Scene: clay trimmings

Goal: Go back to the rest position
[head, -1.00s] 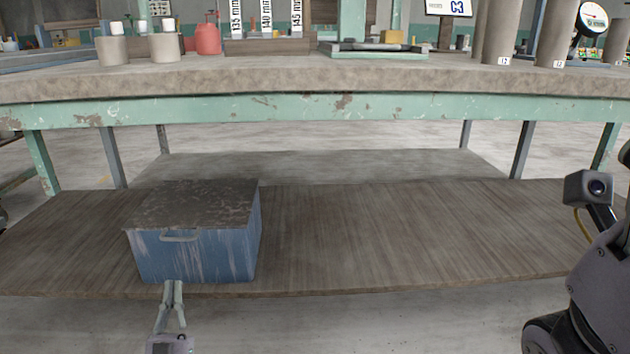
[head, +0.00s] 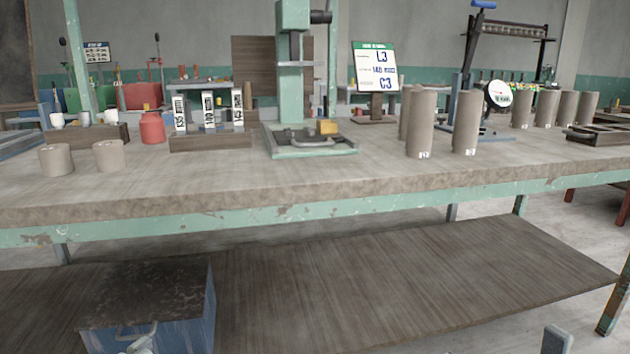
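No object is named by the task. The tips of my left gripper (head: 141,346) just show at the bottom left edge, in front of the handle of a blue box (head: 185,336). Most of that gripper is cut off below the picture, so I cannot tell if it is open, or whether it touches the handle. My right gripper is out of view; only a small grey part of what appears to be my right arm shows at the bottom right.
The blue box with a worn dark lid stands on the lower shelf (head: 400,290), which is clear to its right. Above is the workbench top (head: 330,185), with a green press (head: 294,80), clay cylinders (head: 420,125), a red bottle (head: 152,127) and a sign (head: 374,68).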

